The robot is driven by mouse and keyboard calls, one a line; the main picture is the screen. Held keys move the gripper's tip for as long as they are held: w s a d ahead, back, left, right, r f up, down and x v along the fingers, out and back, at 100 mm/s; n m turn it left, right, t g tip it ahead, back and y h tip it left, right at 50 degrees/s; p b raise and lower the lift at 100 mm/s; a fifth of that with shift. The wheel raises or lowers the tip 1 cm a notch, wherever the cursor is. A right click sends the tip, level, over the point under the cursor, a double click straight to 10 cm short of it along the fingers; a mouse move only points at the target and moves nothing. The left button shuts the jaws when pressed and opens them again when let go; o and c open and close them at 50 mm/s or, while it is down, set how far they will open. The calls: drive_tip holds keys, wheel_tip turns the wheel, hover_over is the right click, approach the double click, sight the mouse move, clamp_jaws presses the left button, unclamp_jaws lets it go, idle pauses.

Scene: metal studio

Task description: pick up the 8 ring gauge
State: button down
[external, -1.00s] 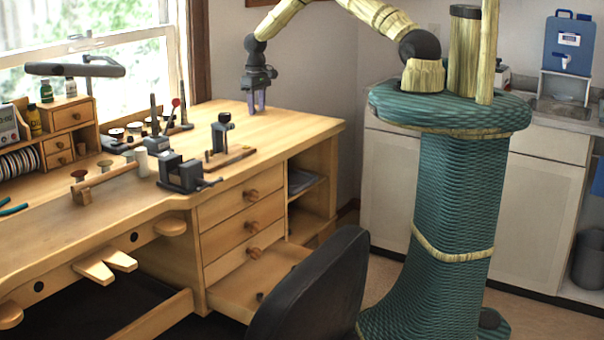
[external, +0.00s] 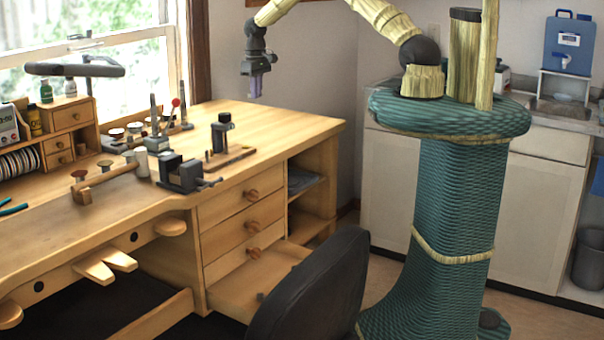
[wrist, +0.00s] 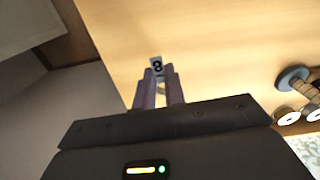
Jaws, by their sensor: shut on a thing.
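My gripper (external: 256,92) is raised above the far right part of the wooden bench top, clear of the surface. Most of the gauge is hidden between the fingers. In the external view it is too small to make out.
The wooden bench (external: 280,119) is bare under my gripper. A small stand on a wooden base (external: 222,135), a vise (external: 183,174) and a rack of tools (external: 150,135) stand to the left. A window is behind, and a dark chair (external: 315,290) is in front.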

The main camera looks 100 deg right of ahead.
wheel_tip(320, 180, up, 5)
drive_tip(key=shift+b, duration=0.45)
